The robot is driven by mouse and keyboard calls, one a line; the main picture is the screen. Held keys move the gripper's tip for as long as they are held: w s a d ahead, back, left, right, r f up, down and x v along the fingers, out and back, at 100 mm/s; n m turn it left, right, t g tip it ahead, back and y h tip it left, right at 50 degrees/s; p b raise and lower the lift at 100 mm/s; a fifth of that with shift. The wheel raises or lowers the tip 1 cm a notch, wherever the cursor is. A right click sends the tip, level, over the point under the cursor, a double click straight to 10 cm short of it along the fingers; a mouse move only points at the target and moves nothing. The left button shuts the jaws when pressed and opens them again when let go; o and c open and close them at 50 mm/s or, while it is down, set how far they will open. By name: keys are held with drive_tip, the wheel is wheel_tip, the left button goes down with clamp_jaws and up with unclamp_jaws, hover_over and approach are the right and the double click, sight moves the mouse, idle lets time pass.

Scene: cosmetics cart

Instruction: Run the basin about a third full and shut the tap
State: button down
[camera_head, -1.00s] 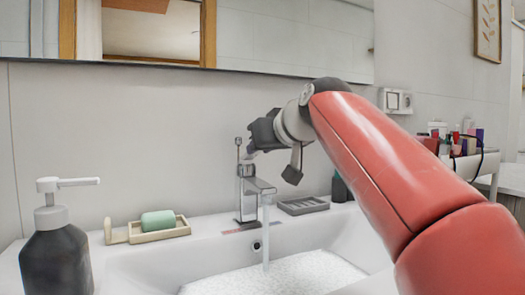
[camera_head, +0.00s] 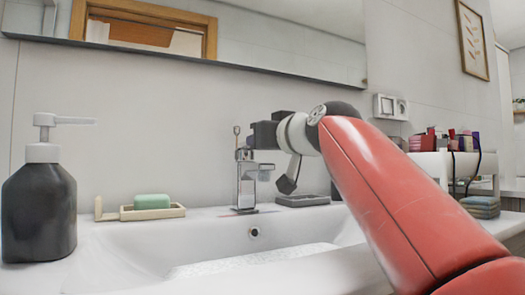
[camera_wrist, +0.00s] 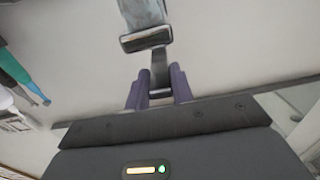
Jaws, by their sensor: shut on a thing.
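The chrome tap (camera_head: 246,185) stands at the back of the white basin (camera_head: 130,240). No water stream shows under its spout. A pale rippled water surface (camera_head: 255,262) shows in the basin, partly cut off by the frame's lower edge, so I cannot judge its depth. My gripper (camera_wrist: 158,88) is shut on the tap lever (camera_wrist: 159,68), with a purple finger on each side in the wrist view.
A dark soap dispenser (camera_head: 40,205) stands at the left. Green soap (camera_head: 152,201) lies on a tray (camera_head: 150,213) on the ledge. A grey dish (camera_head: 302,200) is right of the tap. Cosmetics (camera_head: 445,140) stand on the cart at the right. A mirror (camera_head: 280,40) hangs above.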

drive_tip(key=shift+d, duration=0.1)
drive_tip(key=c, duration=1.2)
unclamp_jaws()
drive_tip(key=b+v, duration=0.1)
drive_tip(key=v, duration=0.6)
drive_tip(key=shift+s+d+b, duration=0.2)
drive_tip(key=shift+s+b, duration=0.1)
